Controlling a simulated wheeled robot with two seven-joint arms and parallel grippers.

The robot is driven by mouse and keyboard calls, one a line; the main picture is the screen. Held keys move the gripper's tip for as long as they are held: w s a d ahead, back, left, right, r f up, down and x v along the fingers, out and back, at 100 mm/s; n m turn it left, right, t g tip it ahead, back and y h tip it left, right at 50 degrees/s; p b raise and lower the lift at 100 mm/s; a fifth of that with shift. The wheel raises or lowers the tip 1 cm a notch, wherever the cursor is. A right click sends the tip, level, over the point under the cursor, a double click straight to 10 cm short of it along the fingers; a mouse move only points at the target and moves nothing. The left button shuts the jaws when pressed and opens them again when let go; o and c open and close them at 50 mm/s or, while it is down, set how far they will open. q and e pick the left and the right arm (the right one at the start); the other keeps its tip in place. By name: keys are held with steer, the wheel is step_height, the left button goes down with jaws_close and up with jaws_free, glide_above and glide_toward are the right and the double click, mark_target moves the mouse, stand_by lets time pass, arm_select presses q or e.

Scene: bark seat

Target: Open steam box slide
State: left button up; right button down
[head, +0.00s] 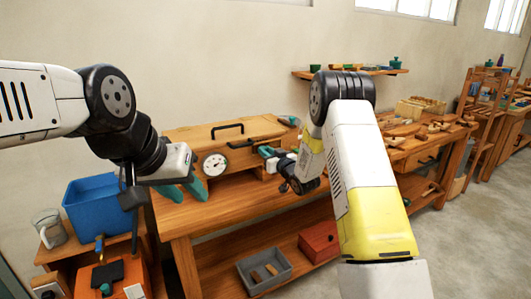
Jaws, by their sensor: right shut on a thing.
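The steam box (255,130) is a wooden box on the workbench, with a black handle (228,128) on its lid and a round white gauge (214,164) on its front. A small black part of the slide (240,144) shows on the front, right of the gauge. My right gripper (266,153) is at the front of the box, shut on the slide; its own arm partly hides the grip.
A blue bin (94,207) and a metal mug (49,228) stand at the left. A grey tray (264,273) and a red box (318,242) are on the lower shelf. The front benchtop is clear; tools lie on it farther right.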

stand_by(0.9)
steer(key=shift+w+d, duration=0.4)
steer(key=shift+d, duration=0.45)
steer(key=shift+w+d, duration=0.45)
steer(key=shift+d, duration=0.35)
steer(key=shift+w+d, duration=0.4)
steer(key=shift+d, duration=0.45)
steer(key=shift+r, duration=0.1)
steer(key=c, duration=1.3)
jaws_free()
steer(key=shift+v, duration=3.85)
